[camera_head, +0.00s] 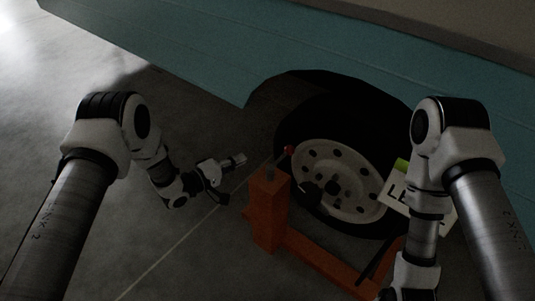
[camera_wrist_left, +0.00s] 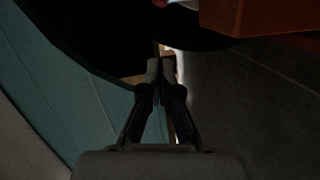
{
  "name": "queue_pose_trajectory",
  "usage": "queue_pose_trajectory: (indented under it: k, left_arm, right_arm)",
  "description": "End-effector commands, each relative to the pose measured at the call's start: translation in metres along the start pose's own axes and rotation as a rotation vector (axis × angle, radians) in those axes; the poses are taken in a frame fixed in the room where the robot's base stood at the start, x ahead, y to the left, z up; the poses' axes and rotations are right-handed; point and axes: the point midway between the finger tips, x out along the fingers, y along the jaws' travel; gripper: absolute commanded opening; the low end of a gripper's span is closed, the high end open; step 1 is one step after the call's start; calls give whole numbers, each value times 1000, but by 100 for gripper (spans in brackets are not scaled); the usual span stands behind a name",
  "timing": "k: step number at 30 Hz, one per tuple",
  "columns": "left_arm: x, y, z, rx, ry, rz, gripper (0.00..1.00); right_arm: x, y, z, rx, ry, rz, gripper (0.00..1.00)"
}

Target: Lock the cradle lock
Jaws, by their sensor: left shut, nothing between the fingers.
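The orange wheel cradle (camera_head: 268,210) stands on the floor beside the camper wheel (camera_head: 335,175). I take this for the cradle lock's handle. My left gripper (camera_head: 236,160) is shut and empty, to the left of the post and apart from the knob. Its closed fingertips (camera_wrist_left: 160,68) point toward the dark tyre in the left wrist view. My right gripper is not in view.
The teal camper side (camera_head: 190,45) hangs above and behind the wheel. A white sign (camera_head: 398,190) with dark marks stands at the wheel's right, partly behind my right arm. The floor (camera_head: 180,250) at left is clear.

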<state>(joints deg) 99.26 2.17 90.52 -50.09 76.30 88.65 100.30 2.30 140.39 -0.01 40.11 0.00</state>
Motion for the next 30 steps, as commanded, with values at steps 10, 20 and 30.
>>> queue_pose_trajectory:
  k: [10,20,30]
  left_arm:
    - [59,-4,2,3,-3,2,0]
    - [117,-3,20,0,-2,0,0]
    - [126,0,29,0,0,-1,0]
  right_arm:
    - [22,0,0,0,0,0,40]
    - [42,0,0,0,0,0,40]
    - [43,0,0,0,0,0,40]
